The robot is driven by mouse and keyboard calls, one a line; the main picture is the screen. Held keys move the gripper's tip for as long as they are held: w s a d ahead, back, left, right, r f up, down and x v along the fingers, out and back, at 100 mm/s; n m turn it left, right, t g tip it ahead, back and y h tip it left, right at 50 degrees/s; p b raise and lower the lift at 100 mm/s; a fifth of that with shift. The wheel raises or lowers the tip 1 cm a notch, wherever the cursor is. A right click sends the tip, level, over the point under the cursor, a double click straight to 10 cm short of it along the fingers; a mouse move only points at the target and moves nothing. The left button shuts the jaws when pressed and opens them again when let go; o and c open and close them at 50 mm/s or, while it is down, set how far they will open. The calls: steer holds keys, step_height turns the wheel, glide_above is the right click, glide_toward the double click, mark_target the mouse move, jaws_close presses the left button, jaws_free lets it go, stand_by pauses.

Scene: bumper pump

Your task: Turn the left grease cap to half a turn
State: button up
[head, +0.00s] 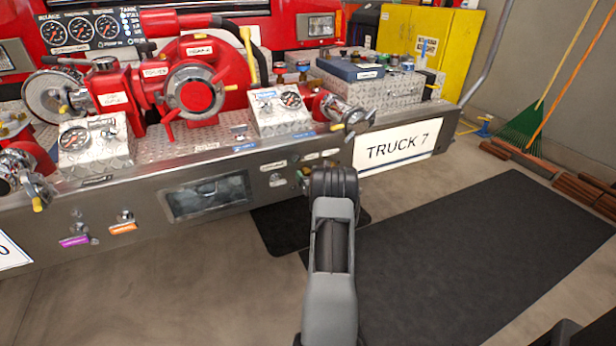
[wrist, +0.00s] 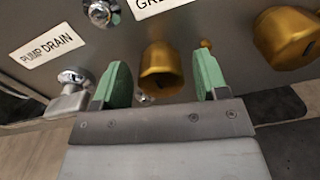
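The left grease cap (wrist: 161,82) is a brass knob on the grey metal panel, in the upper middle of the wrist view. My gripper (wrist: 162,76) is open, with one green finger on each side of this cap. A small gap shows between the cap and each finger, so they look apart. A small brass nub (wrist: 206,44) shows above the right finger. A second brass cap (wrist: 289,38) sits to the right, outside the fingers. In the head view my arm covers the gripper and most of the caps' area.
Left of the caps are a PUMP DRAIN label (wrist: 47,50), a chrome fitting (wrist: 101,12) and a chrome knob (wrist: 74,80) close to the left finger. The bumper (head: 120,200) carries a TRUCK 7 plate (head: 395,147). Dark mats (head: 490,250) lie on the floor.

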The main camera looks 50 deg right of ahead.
steer(key=c, duration=0.8)
steer(key=shift+c, duration=0.2)
steer(key=shift+f+m+b, duration=0.1)
steer(key=shift+m+b, duration=0.2)
steer(key=shift+b, duration=0.1)
